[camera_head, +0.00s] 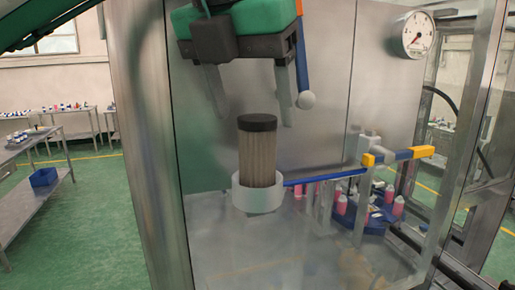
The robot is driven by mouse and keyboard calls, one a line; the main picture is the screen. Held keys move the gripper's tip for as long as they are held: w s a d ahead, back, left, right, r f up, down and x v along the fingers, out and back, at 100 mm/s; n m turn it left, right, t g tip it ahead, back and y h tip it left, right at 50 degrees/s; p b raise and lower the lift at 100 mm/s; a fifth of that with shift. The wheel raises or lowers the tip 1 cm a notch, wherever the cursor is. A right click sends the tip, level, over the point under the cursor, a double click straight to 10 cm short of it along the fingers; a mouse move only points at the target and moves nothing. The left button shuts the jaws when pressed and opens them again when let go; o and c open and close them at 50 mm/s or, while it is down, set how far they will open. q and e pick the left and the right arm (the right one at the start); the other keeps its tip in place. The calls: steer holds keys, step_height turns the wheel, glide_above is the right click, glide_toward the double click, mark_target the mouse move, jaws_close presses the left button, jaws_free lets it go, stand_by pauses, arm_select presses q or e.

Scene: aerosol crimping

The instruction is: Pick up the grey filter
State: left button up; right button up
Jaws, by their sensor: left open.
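The grey filter (260,160) is an upright cylinder with a pleated grey-brown body and a black cap. Its lower end sits inside a white round holder (258,197), so its base is hidden. My left gripper (254,117) hangs from above with its two grey fingers pointing down, spread wide and empty. The fingertips are about level with the black cap in the picture, one on each side of it. Whether they are at the same depth as the filter I cannot tell. My right gripper is not in view.
A blue rod with a white ball (306,99) hangs beside the right finger. Pink bottles (341,204) stand behind. A metal post (148,140) bounds the left; a gauge (418,35) is upper right.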

mark_target(257, 139)
arm_select(q)
steer(key=shift+w+d+f+p, duration=0.1)
steer(key=shift+w+f+p, duration=0.1)
steer(key=shift+f+p, duration=0.35)
steer(key=p+x, duration=0.1)
steer(key=x, duration=0.1)
steer(key=p+x, duration=0.1)
steer(key=x, duration=0.1)
steer(key=shift+w+r, duration=0.1)
steer(key=shift+w, duration=0.1)
steer(key=shift+f+p, duration=0.3)
steer(key=shift+f, duration=0.1)
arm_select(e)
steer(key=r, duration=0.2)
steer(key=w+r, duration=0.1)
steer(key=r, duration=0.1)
arm_select(q)
steer(key=shift+c, duration=0.2)
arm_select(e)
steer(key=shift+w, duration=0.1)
arm_select(q)
steer(key=c, duration=1)
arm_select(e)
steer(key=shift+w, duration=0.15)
